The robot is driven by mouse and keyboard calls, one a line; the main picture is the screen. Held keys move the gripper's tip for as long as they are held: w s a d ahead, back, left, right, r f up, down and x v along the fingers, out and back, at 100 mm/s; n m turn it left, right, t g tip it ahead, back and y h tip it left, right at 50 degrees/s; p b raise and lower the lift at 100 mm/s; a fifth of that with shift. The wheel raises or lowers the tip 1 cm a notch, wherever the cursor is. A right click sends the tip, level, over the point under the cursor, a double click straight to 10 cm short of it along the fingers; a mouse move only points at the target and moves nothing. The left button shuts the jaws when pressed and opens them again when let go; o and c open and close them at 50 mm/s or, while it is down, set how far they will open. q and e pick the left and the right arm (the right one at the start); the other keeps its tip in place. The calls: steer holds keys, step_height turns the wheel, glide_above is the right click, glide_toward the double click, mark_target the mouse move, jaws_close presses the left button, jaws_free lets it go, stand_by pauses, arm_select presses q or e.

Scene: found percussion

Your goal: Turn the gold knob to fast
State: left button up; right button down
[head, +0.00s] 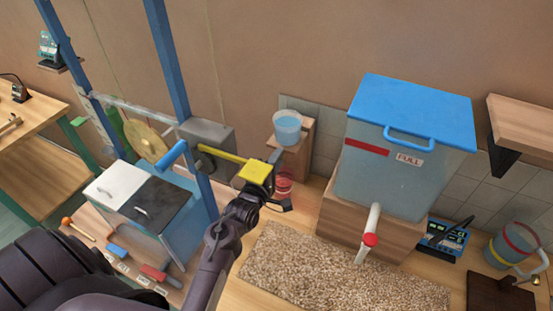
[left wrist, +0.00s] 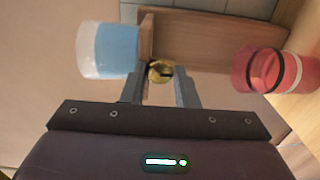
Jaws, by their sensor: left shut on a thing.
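The gold knob (left wrist: 160,72) shows in the left wrist view, round with a dark slot or mark across its face. My left gripper (left wrist: 163,88) has one finger on each side of it and is shut on it. In the head view my left gripper (head: 275,158) reaches to the front of a small wooden stand (head: 299,140), and the knob is hidden there. I cannot read any speed marking or tell which way the knob points. My right gripper is not in view.
A clear cup of blue water (head: 287,127) stands on the wooden stand, with a red cup (head: 284,184) below. A yellow lever (head: 235,158) passes close to my left gripper. A blue-lidded tank (head: 393,165) and a gravel tray (head: 330,272) lie to the right.

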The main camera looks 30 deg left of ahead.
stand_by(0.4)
arm_select(q)
steer(key=o, duration=1)
